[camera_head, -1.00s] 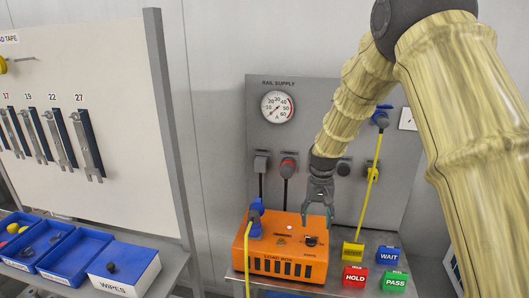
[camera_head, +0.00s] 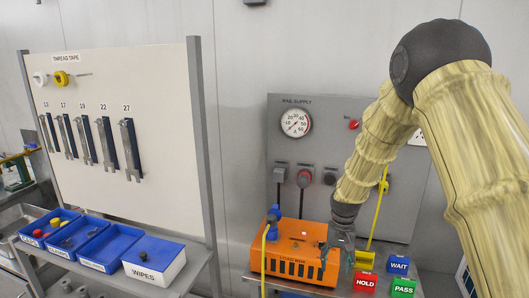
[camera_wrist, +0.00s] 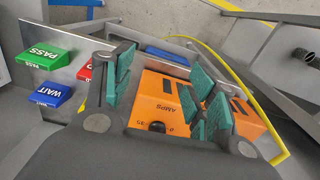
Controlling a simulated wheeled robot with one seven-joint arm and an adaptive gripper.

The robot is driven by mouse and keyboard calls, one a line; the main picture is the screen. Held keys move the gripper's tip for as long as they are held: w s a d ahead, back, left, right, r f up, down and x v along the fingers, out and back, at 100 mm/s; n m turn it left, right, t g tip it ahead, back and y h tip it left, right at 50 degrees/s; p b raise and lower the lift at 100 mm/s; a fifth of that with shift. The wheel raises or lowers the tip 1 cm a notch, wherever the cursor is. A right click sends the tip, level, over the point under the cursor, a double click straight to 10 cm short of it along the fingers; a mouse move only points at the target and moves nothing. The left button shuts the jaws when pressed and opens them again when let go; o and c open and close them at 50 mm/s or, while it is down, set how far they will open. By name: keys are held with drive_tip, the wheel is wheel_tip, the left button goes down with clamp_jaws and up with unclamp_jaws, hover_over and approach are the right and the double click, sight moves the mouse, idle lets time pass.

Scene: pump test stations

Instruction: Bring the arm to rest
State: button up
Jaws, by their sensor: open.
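My gripper (camera_head: 338,250) is at the right end of the orange load box (camera_head: 285,268) in the head view. In the wrist view my gripper (camera_wrist: 160,90) has its green-padded fingers spread apart, with nothing between them but the view of the orange box (camera_wrist: 162,95) beyond. Whether the fingers touch the box cannot be told. My wood-patterned arm reaches down from the upper right and is bent at a dark joint.
A rail supply panel (camera_head: 285,150) with a gauge stands behind the box. Yellow cables run beside the box. HOLD (camera_head: 365,283), WAIT (camera_head: 398,265) and PASS (camera_head: 403,287) blocks sit right of it. A wrench board (camera_head: 150,80) and blue bins (camera_head: 108,248) are at left.

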drive_tip(key=s+f+b, duration=0.1)
drive_tip(key=s+f, duration=0.5)
drive_tip(key=f, duration=0.3)
drive_tip(key=s+f+b, duration=0.1)
drive_tip(key=s+f, duration=0.5)
drive_tip(key=f, duration=0.2)
drive_tip(key=s+f+n+b, duration=0.1)
drive_tip(key=s+f, duration=0.6)
drive_tip(key=s, duration=0.3)
drive_tip(key=s+f+n, duration=0.1)
drive_tip(key=s+f, duration=0.6)
drive_tip(key=s, duration=0.3)
drive_tip(key=s+f+b, duration=0.1)
drive_tip(key=s+f, duration=0.1)
drive_tip(key=s, duration=1.3)
drive_tip(key=shift+b, duration=0.3)
drive_tip(key=shift+a+f, duration=0.1)
drive_tip(key=shift+c, duration=0.4)
